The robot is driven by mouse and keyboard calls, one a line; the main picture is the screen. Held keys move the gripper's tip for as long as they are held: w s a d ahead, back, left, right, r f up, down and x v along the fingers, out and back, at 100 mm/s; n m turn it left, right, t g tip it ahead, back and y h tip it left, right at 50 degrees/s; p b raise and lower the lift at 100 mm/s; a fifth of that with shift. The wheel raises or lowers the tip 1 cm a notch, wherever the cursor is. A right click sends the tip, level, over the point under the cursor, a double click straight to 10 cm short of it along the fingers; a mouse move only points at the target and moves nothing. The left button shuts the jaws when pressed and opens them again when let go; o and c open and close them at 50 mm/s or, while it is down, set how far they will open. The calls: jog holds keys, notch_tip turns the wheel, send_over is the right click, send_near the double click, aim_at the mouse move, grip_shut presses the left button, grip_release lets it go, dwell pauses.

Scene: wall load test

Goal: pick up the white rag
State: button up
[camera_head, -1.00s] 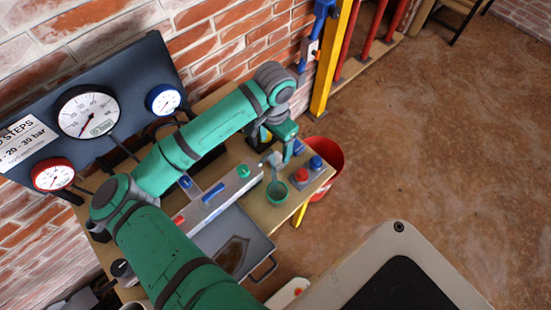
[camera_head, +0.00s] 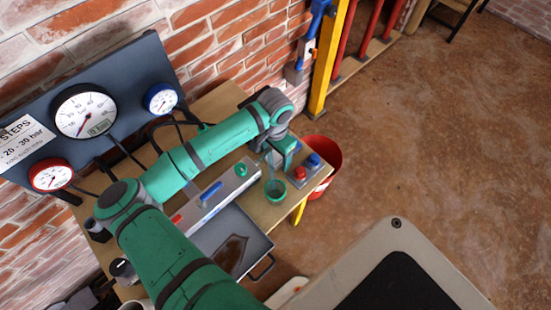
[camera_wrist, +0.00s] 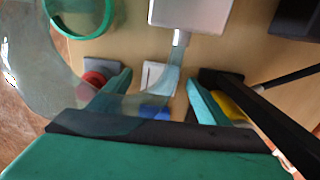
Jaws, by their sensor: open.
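No cloth is clearly recognisable as the white rag. In the wrist view a small whitish piece (camera_wrist: 158,75) lies between my fingertips; I cannot tell whether it is cloth or part of a block. My gripper (camera_wrist: 155,88) is open, its two teal fingers apart with nothing held, above the bench top. In the head view my gripper (camera_head: 283,152) is over the right end of the workbench (camera_head: 225,105), beside the red and blue buttons, and my arm hides part of the bench.
A green cup (camera_head: 275,191) and a grey box (camera_head: 222,195) with a clear tube stand close to my gripper. A red button (camera_head: 300,173) and blue button (camera_head: 313,160) are at the right.

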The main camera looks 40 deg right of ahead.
aim_at(275, 157)
jog(key=shift+c, duration=0.6)
jog(key=c, duration=1)
jog(key=shift+r, duration=0.1)
jog(key=shift+r, duration=0.45)
notch_tip(275, 157, up, 2)
jog(key=shift+r, duration=0.1)
jog(key=shift+s+r, duration=1.65)
jog(key=shift+s, duration=0.7)
jog(key=shift+s+r, duration=1.6)
jog(key=shift+s, duration=0.75)
jog(key=shift+s+r, duration=1.65)
jog(key=shift+s, duration=0.7)
